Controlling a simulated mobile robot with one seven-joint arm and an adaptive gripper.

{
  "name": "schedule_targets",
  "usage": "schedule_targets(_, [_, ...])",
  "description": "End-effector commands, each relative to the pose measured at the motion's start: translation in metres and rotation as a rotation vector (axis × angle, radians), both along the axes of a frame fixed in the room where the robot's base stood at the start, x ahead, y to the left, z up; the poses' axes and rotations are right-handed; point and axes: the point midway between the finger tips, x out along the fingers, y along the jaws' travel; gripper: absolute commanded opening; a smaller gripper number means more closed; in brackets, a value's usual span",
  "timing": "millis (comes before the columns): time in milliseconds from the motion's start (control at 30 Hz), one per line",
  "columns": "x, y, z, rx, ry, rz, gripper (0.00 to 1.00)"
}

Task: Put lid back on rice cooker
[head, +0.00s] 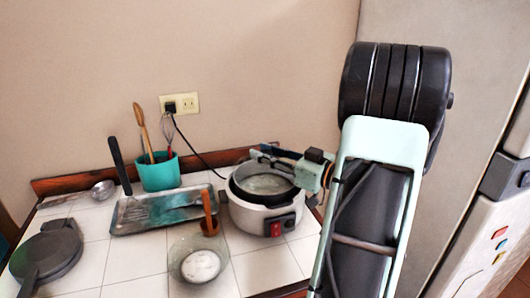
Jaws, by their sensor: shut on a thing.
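The white rice cooker (262,220) with a red switch on its front stands upright near the counter's right end. A glassy pale round surface with a dark rim, seemingly the lid (266,185), shows at the cooker's top. I cannot tell whether it sits flush or is a little raised. My gripper (262,157) reaches in from the right over the back of the cooker. It is shut on what appears to be the lid; the contact is small and partly hidden.
A metal tray (155,212), teal utensil pot (157,174), ladle (103,190) and dark round pan (45,252) lie left. A cord runs to the wall outlet (188,103).

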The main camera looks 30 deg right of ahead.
Motion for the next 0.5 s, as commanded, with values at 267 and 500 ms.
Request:
schedule_targets(267, [-0.0001, 0.0001, -0.0031, 0.0, 0.0, 0.0, 0.33])
schedule_targets(500, [-0.0001, 0.0001, -0.003, 0.0, 0.0, 0.0, 0.42])
